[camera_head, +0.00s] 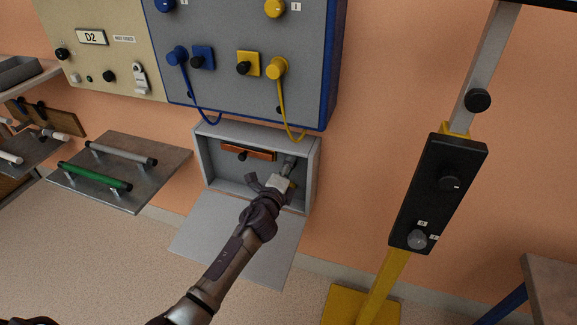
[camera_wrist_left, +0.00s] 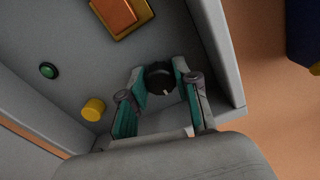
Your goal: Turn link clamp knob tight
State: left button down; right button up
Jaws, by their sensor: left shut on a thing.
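The link clamp knob (camera_wrist_left: 158,75) is a round black knob with a white pointer mark, inside the open grey wall box (camera_head: 314,165). My left gripper (camera_wrist_left: 160,80) is shut on it, with one teal-lined finger on each side. In the head view my left gripper (camera_head: 289,168) reaches into the right part of the box, and the knob is mostly hidden there. A copper-coloured bar (camera_head: 249,153) lies across the upper back of the box; its end on a yellow base also shows in the wrist view (camera_wrist_left: 122,10). My right gripper is not in view.
The box's door (camera_head: 215,235) hangs open below. A yellow knob (camera_wrist_left: 93,109) and green button (camera_wrist_left: 48,70) are near the gripper. Blue and yellow cables hang from the panel (camera_head: 225,85) above. A black control post (camera_head: 437,190) stands right; a shelf with a green-handled bar (camera_head: 95,176) is left.

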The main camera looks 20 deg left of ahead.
pick_arm(q)
jog(key=c, duration=0.8)
grip_release()
jog(key=shift+c, duration=0.2)
jog(key=s, duration=1.2)
jog(key=shift+a, duration=0.2)
